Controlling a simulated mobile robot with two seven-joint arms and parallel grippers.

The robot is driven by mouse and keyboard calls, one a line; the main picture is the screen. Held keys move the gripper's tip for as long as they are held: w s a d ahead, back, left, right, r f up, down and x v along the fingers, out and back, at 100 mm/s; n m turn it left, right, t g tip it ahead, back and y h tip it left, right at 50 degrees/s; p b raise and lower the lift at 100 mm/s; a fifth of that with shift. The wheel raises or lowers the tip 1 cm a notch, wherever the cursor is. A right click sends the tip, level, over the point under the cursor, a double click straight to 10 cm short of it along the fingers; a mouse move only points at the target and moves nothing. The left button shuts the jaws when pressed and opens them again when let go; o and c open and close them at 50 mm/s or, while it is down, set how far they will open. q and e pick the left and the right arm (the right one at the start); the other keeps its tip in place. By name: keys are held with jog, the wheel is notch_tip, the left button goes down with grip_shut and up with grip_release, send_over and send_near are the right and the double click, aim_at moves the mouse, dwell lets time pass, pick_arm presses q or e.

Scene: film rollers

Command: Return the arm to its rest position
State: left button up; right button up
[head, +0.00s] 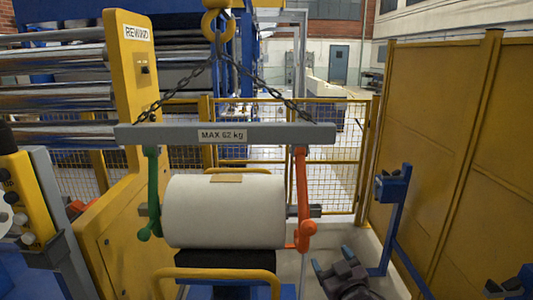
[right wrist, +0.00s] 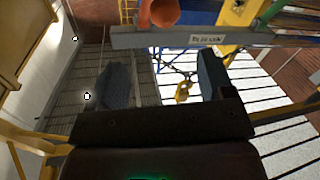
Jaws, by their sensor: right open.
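My right gripper (head: 332,260) is low at the right of the head view, below and to the right of the orange hook arm (head: 301,190). Its two blue-tipped fingers are apart. In the right wrist view the fingers (right wrist: 163,80) stand wide apart with nothing between them. A white film roll (head: 225,212) hangs level under the grey lifting beam (head: 180,134), between a green hook arm (head: 152,190) and the orange one. The beam also shows in the right wrist view (right wrist: 150,39), beyond the fingers. My left gripper is in neither view.
A yellow rewind frame (head: 130,60) with metal rollers stands at the left. A yellow button pendant (head: 25,195) is at the left edge. Yellow panels (head: 440,140) and a blue post (head: 388,225) stand close on the right. A mesh fence (head: 335,140) is behind.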

jog(key=s+d+f+m+g+h, duration=0.1)
jog(key=s+d+f+g, duration=0.1)
jog(key=s+f, duration=0.5)
jog(key=s+d+f+m+g+h, duration=0.1)
jog(key=s+d+f, duration=0.4)
jog(key=s, duration=0.7)
jog(key=s+d+f+m+g+h, duration=0.2)
jog(key=s+d+f, duration=0.2)
jog(key=s+f, duration=0.5)
jog(key=shift+s+d+g, duration=0.25)
jog(key=shift+g, duration=0.05)
